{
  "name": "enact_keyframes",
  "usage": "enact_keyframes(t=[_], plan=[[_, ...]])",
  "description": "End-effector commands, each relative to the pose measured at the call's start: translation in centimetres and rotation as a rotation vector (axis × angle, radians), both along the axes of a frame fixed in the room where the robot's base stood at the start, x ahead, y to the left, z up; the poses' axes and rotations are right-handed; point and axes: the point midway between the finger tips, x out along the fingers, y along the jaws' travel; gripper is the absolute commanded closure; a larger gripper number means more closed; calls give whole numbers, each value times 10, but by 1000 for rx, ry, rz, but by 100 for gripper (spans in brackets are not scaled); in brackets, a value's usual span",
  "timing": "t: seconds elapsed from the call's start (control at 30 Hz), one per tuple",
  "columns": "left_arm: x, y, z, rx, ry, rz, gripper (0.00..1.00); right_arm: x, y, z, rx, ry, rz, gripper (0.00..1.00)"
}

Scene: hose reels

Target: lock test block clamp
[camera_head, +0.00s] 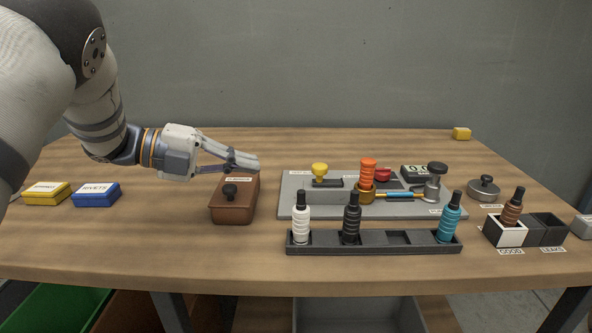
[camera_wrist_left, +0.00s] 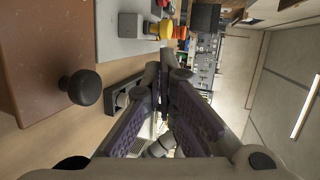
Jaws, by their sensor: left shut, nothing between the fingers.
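The grey test plate (camera_head: 290,205) lies right of the table's middle. On it are a yellow knob (camera_head: 320,169) with a dark bar beside it, an orange ribbed knob (camera_head: 368,168) on a brass fitting, a blue hose piece (camera_head: 399,195) and a dark-topped metal post (camera_head: 436,184). I cannot tell which part is the clamp or whether it is locked. My left gripper (camera_head: 248,162) is shut and empty, above the back of the brown lidded box, left of the plate. In the left wrist view its fingertips (camera_wrist_left: 162,72) are together; the yellow knob (camera_wrist_left: 166,29) shows beyond them.
The brown box (camera_head: 233,210) has a black knob on its lid. A dark rack (camera_head: 375,243) with white, black and teal ribbed pieces stands before the plate. Bins marked GOOD and LEAKS (camera_head: 545,236) stand right; yellow (camera_head: 46,195) and blue (camera_head: 96,195) boxes left.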

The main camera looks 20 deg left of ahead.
Motion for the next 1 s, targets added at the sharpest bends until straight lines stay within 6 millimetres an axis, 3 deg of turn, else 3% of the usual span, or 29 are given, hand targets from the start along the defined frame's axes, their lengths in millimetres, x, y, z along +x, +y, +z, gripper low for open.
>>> enact_keyframes(t=[0.13,0.4,0.6,1.0], plan=[[6,-11,-5,0,2,-4,100,-1,0,-1,0,3,0,60],[33,-55,-22,2,2,-3,100,-5,0,-5,0,16,0,60],[46,-77,-29,1,1,-1,100,-6,0,-7,0,22,0,60],[49,-82,-30,0,0,1,100,-6,0,-7,0,22,0,60]])
